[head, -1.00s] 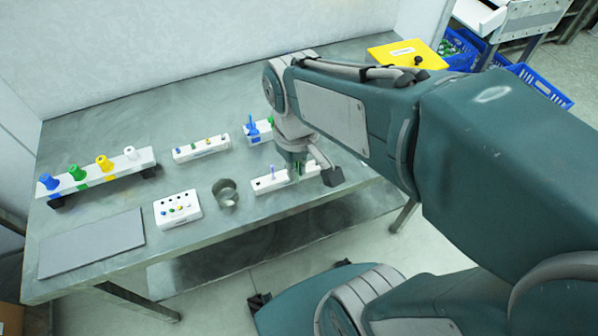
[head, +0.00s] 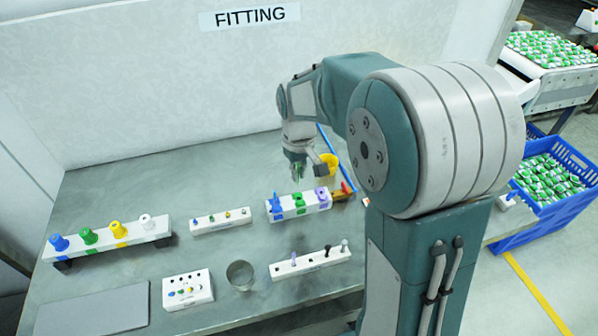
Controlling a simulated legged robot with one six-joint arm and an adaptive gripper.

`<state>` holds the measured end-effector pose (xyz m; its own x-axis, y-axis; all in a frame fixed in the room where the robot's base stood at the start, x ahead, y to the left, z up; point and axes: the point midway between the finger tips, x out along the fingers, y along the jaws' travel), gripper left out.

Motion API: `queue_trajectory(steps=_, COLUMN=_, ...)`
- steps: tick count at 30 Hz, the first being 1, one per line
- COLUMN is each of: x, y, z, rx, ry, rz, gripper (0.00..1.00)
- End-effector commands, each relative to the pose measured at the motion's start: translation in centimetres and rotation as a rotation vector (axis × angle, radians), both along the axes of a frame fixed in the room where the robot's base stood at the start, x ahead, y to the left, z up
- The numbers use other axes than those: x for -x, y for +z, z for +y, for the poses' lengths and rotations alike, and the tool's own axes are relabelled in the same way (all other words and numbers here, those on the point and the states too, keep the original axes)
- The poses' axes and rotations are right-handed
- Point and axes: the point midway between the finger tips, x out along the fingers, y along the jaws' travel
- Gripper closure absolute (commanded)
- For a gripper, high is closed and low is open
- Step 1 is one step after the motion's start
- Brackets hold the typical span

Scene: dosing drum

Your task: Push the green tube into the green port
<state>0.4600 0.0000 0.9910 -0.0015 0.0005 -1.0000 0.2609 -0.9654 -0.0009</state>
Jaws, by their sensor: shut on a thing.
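My gripper (head: 299,172) is above the back of the table, shut on the green tube (head: 299,176). Only a small green part of the tube shows between the fingers; its lower end is hard to make out. A white block (head: 309,206) with blue, green and purple marked places stands just below the gripper in the picture. Its green port (head: 299,201) is in the middle, and the tube is apart from it. A blue piece (head: 275,202) stands upright at the block's left end.
A rack (head: 160,224) with blue, green, yellow and white cones stands at left. Small white blocks (head: 222,217) (head: 310,265) hold pegs. The wall is behind.

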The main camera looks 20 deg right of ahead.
Motion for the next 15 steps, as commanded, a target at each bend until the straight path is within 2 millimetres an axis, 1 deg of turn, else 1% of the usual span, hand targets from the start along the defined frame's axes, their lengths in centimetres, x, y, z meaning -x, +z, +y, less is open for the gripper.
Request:
queue_trajectory(steps=3, x=0.0, y=-1.1, z=0.0, rx=0.0, ry=0.0, rz=0.004, gripper=1.0)
queue_trajectory(steps=9, x=0.0, y=-2.8, z=0.0, rx=0.0, ry=0.0, rz=0.003, gripper=1.0)
queue_trajectory(steps=15, x=0.0, y=-4.2, z=0.0, rx=0.001, ry=0.0, rz=0.002, gripper=1.0)
